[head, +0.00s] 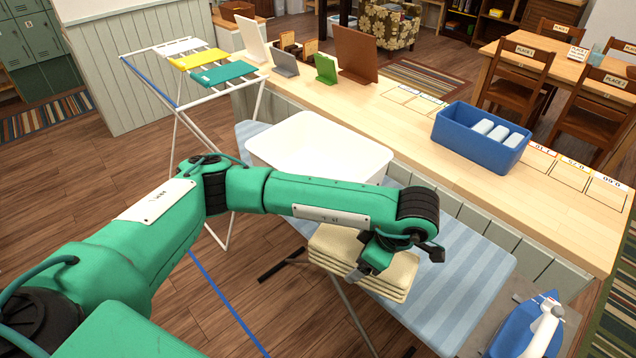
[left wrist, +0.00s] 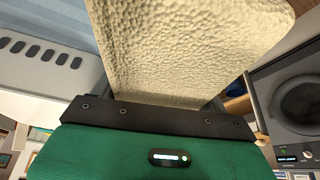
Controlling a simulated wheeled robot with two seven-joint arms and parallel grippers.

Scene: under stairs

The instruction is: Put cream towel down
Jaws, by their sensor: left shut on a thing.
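The cream towel (head: 338,254) is folded in layers and lies at the ironing board in the head view. My left gripper (head: 376,262) is shut on it from the near side. In the left wrist view the towel (left wrist: 185,50) fills the top middle, extending from the gripper's dark edge. The ironing board (head: 455,300) has a blue striped cover. I cannot tell whether the towel rests on the cover or hangs just above it. My right gripper is not in view.
A white basket (head: 285,140) stands on the board's far end, behind my left arm. A blue iron (head: 530,330) is at the near right end. A long wooden counter (head: 400,125) runs behind, with a blue bin (head: 455,135). A drying rack (head: 180,100) holds towels at left.

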